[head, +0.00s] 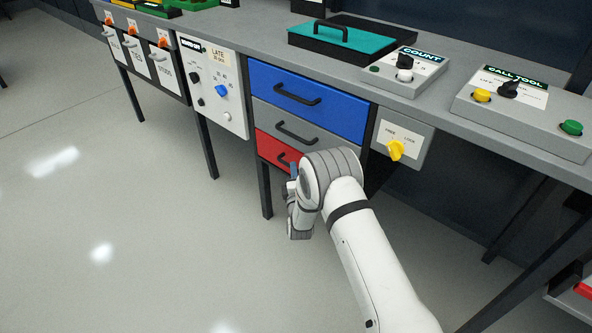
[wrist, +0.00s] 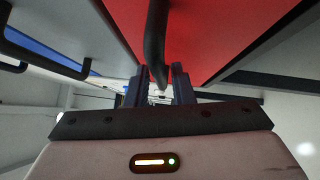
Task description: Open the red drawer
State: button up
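The red drawer (head: 268,146) is the lowest of three stacked drawers under the bench. Its front looks flush with the drawers above, and my arm hides its right part. Its black handle (head: 283,160) is partly covered by my wrist. In the wrist view, the red front (wrist: 215,35) fills the upper middle. The handle (wrist: 156,45) runs down to between the two dark fingers of my gripper (wrist: 160,85). The fingers stand apart, one on each side of the handle, and a narrow gap seems to show beside it.
A grey drawer (head: 290,122) and a blue drawer (head: 305,98) are above, both with black handles. A grey box with a yellow knob (head: 395,150) hangs to the right. A bench leg (head: 265,190) stands below left. The floor in front is clear.

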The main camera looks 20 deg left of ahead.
jog(key=shift+x, duration=0.9)
jog(key=shift+d, duration=0.1)
jog(key=shift+c, duration=0.5)
grip_shut()
